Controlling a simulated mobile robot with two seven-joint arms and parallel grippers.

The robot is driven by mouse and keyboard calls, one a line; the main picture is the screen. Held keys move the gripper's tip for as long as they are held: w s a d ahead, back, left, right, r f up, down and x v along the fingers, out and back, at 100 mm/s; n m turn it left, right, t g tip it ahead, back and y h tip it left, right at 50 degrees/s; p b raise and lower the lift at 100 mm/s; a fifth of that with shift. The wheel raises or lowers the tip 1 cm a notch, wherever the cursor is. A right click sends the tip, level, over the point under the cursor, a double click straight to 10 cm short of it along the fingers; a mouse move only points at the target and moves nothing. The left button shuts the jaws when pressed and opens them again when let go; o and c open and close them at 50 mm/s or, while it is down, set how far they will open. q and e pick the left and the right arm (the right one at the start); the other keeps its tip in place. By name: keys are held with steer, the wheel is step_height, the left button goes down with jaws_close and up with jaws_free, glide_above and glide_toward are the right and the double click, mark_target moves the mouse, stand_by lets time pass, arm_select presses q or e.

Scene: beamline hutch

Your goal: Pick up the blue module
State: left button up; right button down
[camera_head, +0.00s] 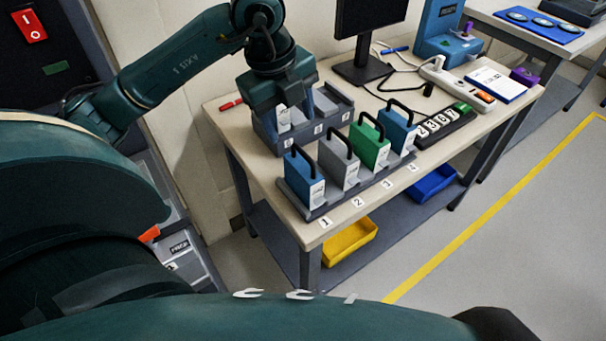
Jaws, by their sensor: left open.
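A blue module (304,180) with a black handle stands upright at the left end of the front grey rack (320,208), by label 1. A second blue module (396,128) stands at the right end, by label 4. Between them are a grey module (338,160) by label 2 and a green module (369,145) by label 3. My left gripper (290,112) points down over the rear grey rack (268,139), behind the front row and apart from both blue modules. It is open. A pale labelled surface shows below it, partly hidden. My right gripper is out of view.
The racks stand on a bench (229,119). A monitor (366,22), cables, a power strip (458,80) and a numbered black strip (444,124) lie right of them. Yellow (350,243) and blue (434,184) bins sit on the shelf below. The floor at right is clear.

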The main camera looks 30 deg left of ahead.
mark_target(302, 166)
arm_select(q)
steer(key=f, duration=0.3)
steer(key=w+d+f, duration=0.1)
steer(key=f, duration=0.7)
steer(key=shift+w+d+f, duration=0.15)
steer(key=shift+w+f, duration=0.05)
steer(key=shift+c, duration=0.5)
steer(key=c, duration=1.1)
